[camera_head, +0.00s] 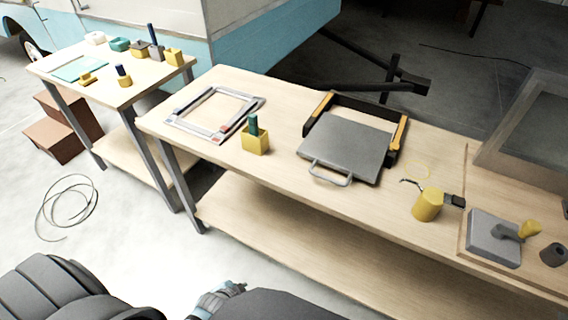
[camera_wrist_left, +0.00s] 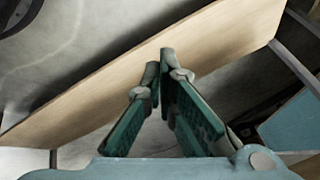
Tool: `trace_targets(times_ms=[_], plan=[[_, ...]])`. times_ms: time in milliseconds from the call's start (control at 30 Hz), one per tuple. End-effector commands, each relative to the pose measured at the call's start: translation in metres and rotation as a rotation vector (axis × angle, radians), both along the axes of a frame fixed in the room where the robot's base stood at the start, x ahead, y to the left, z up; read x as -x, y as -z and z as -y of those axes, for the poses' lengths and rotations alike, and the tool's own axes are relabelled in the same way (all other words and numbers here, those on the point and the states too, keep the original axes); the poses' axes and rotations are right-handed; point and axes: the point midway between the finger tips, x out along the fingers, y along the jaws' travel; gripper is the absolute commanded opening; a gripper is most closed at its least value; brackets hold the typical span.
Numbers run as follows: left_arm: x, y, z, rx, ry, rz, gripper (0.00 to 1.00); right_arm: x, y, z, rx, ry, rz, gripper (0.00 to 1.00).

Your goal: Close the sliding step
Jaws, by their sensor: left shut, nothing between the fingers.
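The sliding step is a flat grey plate (camera_head: 345,148) with a metal loop handle (camera_head: 328,174) at its near edge. It sits in a black frame (camera_head: 362,107) with orange side rails on the long wooden workbench. The plate extends forward beyond the rails, towards the bench's near edge. My left gripper (camera_wrist_left: 158,67) shows in the left wrist view with its green fingers together and empty, above a wooden board. A small grey-blue part of my arm shows at the bottom of the head view, apart from the step. My right gripper is not in view.
On the bench (camera_head: 290,182) are a white frame (camera_head: 181,123), a yellow holder (camera_head: 255,142) left of the step, and a yellow cylinder (camera_head: 428,205) and grey block (camera_head: 493,238) on the right. A smaller table (camera_head: 120,92) stands at left.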

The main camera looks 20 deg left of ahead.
Motion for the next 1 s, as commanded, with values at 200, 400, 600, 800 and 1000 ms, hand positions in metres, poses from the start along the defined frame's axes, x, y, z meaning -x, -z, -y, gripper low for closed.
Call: trace_targets(times_ms=[200, 400, 600, 800, 1000], plan=[[-0.174, -0.214, 0.026, -0.482, 0.574, 0.523, 0.0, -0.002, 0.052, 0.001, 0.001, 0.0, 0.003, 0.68], [-0.185, -0.314, 0.041, -0.747, 0.741, 0.692, 0.0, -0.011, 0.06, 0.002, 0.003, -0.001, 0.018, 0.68], [-0.21, -0.31, 0.043, -0.755, 0.745, 0.696, 0.0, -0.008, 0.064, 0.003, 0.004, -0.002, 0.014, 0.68], [-0.251, -0.297, 0.046, -0.754, 0.745, 0.696, 0.0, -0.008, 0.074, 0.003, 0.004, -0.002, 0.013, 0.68], [-0.291, -0.288, 0.048, -0.754, 0.745, 0.696, 0.0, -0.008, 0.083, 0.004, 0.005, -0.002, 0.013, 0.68]])
